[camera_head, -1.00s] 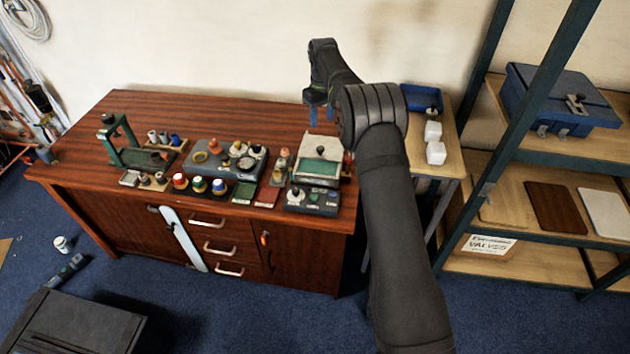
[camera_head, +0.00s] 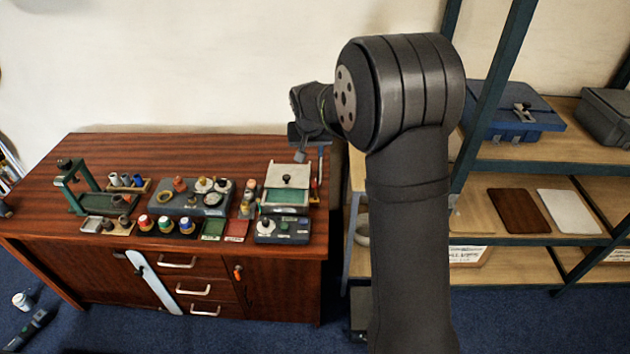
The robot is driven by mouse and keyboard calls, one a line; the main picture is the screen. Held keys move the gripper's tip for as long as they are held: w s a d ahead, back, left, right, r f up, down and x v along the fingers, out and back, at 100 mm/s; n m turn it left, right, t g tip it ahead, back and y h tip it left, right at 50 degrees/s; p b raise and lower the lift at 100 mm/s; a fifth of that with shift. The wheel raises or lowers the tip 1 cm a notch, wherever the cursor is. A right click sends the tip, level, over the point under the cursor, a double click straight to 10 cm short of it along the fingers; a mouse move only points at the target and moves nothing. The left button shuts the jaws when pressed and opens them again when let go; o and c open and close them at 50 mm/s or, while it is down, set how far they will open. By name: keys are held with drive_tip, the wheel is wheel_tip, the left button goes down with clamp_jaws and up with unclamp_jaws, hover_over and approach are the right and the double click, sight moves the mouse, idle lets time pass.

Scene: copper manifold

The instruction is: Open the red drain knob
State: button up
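A row of small coloured-top knobs stands along the front of the wooden bench (camera_head: 75,165): a red one (camera_head: 145,222) at the left, a green one (camera_head: 166,225), and a blue one (camera_head: 186,226). A reddish-orange knob (camera_head: 180,184) sits on the grey block (camera_head: 165,206) behind them. I cannot tell which is the drain knob or how far it is turned. My gripper (camera_head: 310,160) hangs over the bench's back right, well away from these knobs. Its fingers look apart, with nothing seen between them.
A pale-lidded box (camera_head: 289,182) and a grey control box (camera_head: 282,230) are on the bench's right side, close to my gripper. A green press (camera_head: 75,187) stands at the left. Shelving with a blue case (camera_head: 505,122) is at the right.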

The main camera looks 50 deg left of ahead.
drive_tip(key=d, duration=0.2)
approach(315, 182)
drive_tip(key=shift+m, duration=0.4)
drive_tip(key=x, duration=0.8)
drive_tip(key=shift+f, duration=0.15)
clamp_jaws()
